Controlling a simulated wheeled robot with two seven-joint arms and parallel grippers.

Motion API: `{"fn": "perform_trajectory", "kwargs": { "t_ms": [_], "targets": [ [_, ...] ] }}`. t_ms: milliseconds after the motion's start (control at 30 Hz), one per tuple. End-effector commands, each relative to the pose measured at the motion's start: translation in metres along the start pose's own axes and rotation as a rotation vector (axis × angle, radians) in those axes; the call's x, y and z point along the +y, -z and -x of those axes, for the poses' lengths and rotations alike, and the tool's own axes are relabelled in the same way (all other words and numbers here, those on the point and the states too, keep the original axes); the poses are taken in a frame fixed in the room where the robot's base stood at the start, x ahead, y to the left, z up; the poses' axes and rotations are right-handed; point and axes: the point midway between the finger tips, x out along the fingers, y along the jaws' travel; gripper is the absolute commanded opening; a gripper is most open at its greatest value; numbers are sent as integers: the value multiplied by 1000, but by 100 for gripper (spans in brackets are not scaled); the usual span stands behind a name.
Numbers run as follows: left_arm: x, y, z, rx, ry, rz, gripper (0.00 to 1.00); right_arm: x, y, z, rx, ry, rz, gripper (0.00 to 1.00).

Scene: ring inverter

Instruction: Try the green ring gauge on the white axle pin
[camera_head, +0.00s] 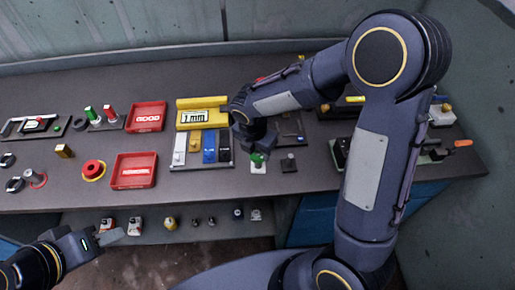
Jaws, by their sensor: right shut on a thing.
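My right gripper (254,146) is over the middle of the bench, at the end of the arm that reaches across from the right. Its fingers are small and partly hidden by the wrist. A small green piece, which looks like the green ring gauge (257,158), shows right at the fingertips, and the gripper is shut on it. Directly below is a small white base (258,169), which looks like the white axle pin's stand; the pin itself is hidden. I cannot tell whether ring and pin touch. My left gripper (105,238) is low at the left, in front of the bench, away from the parts.
A yellow gauge block (204,103) with white, blue and black pieces stands left of the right gripper. A dark block (289,166) is close on its right. Two red trays (147,128) (133,184) and a red button (93,169) are further left.

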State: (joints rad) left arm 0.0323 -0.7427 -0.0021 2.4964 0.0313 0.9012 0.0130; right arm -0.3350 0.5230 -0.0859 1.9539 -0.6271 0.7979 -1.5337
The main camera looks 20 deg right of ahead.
Motion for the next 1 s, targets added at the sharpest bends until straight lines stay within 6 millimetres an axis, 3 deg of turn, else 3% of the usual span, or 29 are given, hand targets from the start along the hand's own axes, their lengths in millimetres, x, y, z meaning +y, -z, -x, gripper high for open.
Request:
{"fn": "perform_trajectory", "kwargs": {
  "t_ms": [1000],
  "targets": [
    [-2,-3,-5,0,0,0,36,0,1,-8,0,0,0,18]
  ]
}}
